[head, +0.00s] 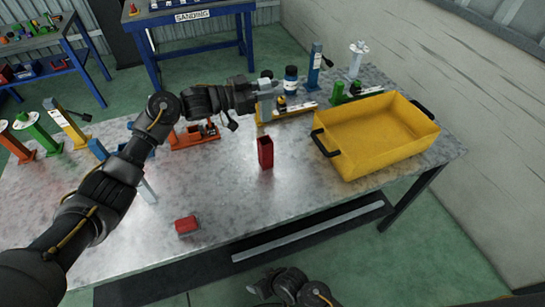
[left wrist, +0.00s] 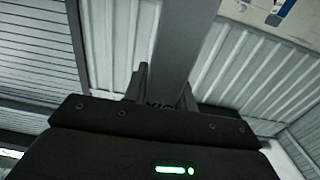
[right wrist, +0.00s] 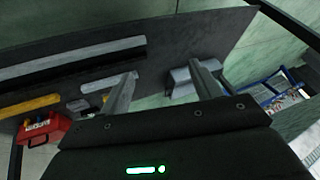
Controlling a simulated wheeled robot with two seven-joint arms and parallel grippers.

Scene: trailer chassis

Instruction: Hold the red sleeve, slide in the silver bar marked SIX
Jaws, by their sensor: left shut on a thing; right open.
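The red sleeve (head: 265,153) is a hollow upright tube with an open top. It stands free on the grey table in the head view. My left gripper (head: 268,90) is beyond and above it, shut on a silver bar. In the left wrist view the silver bar (left wrist: 186,40) runs up between the fingers of the left gripper (left wrist: 165,88). Dark lettering at its base is partly hidden, so I cannot read it fully. My right gripper (right wrist: 165,88) is open and empty, low at the table's front, facing the shelf below; its fingertips are not clear in the head view.
A yellow bin (head: 375,142) with black handles stands at the right of the table (head: 225,180). A red block (head: 187,225) lies near the front edge. Bars lie on the dark lower shelf (right wrist: 165,35).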

